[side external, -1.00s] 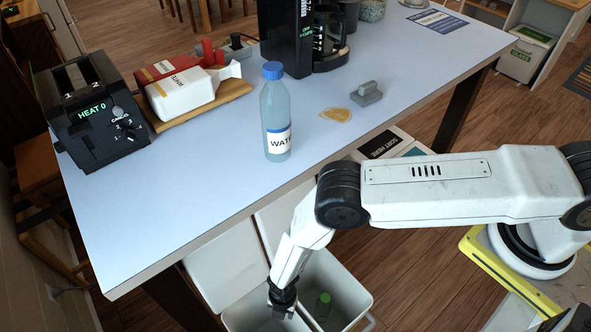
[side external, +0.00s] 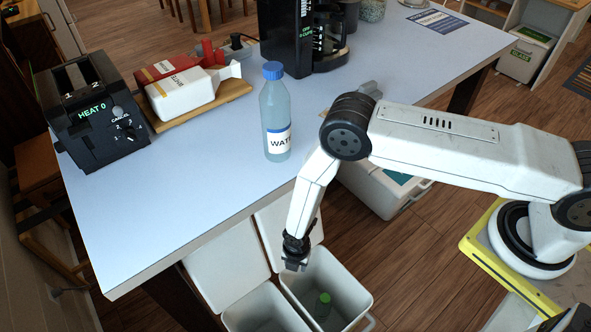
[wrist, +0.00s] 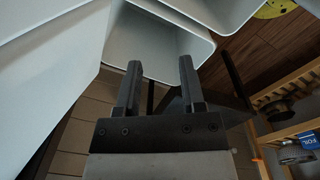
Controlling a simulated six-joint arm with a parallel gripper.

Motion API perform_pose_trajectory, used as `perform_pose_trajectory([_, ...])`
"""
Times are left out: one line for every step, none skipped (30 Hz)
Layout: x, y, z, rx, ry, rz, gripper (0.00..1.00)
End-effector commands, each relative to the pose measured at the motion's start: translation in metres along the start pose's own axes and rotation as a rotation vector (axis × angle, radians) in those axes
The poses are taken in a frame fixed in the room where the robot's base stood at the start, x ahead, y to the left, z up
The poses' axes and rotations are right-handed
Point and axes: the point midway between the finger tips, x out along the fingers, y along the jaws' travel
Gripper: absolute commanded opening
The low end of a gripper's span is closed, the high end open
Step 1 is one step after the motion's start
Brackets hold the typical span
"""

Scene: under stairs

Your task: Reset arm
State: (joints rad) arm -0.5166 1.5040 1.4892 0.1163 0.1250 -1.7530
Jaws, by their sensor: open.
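My gripper (side external: 294,262) points down just above the open white bins below the table's front edge. In the wrist view my gripper (wrist: 160,85) has its two fingers apart with nothing between them. A green-capped bottle (side external: 323,306) stands inside the right open bin (side external: 352,280). In the wrist view a pale bin (wrist: 190,50) lies beyond the fingers.
A water bottle (side external: 275,115) stands on the table (side external: 190,185) near its front edge. The left bin (side external: 262,308) is open.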

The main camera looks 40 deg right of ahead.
Motion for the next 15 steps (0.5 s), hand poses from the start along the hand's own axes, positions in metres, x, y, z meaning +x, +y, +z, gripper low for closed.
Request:
perform_pose_trajectory([-0.009, -0.002, 0.016, 0.006, -0.009, 0.006, 0.51])
perform_pose_trajectory([-0.014, -0.004, 0.023, 0.006, -0.014, 0.006, 0.51])
perform_pose_trajectory([-0.02, -0.006, 0.033, 0.006, -0.021, 0.01, 0.51])
perform_pose_trajectory([-0.024, -0.008, 0.041, 0.006, -0.025, 0.012, 0.51])
perform_pose_trajectory([-0.029, -0.01, 0.048, 0.006, -0.029, 0.015, 0.51])
perform_pose_trajectory([-0.035, -0.013, 0.058, 0.005, -0.033, 0.018, 0.51])
perform_pose_trajectory([-0.04, -0.016, 0.065, 0.005, -0.036, 0.02, 0.51])
perform_pose_trajectory([-0.044, -0.019, 0.071, 0.006, -0.039, 0.022, 0.51])
perform_pose_trajectory([-0.051, -0.022, 0.08, 0.006, -0.042, 0.026, 0.51])
perform_pose_trajectory([-0.056, -0.026, 0.087, 0.006, -0.044, 0.029, 0.51])
perform_pose_trajectory([-0.061, -0.029, 0.093, 0.009, -0.045, 0.03, 0.51])
perform_pose_trajectory([-0.068, -0.034, 0.101, 0.012, -0.047, 0.035, 0.51])
perform_pose_trajectory([-0.073, -0.037, 0.107, 0.013, -0.047, 0.037, 0.51])
perform_pose_trajectory([-0.079, -0.041, 0.113, 0.017, -0.048, 0.041, 0.51])
perform_pose_trajectory([-0.086, -0.046, 0.12, 0.026, -0.049, 0.044, 0.51])
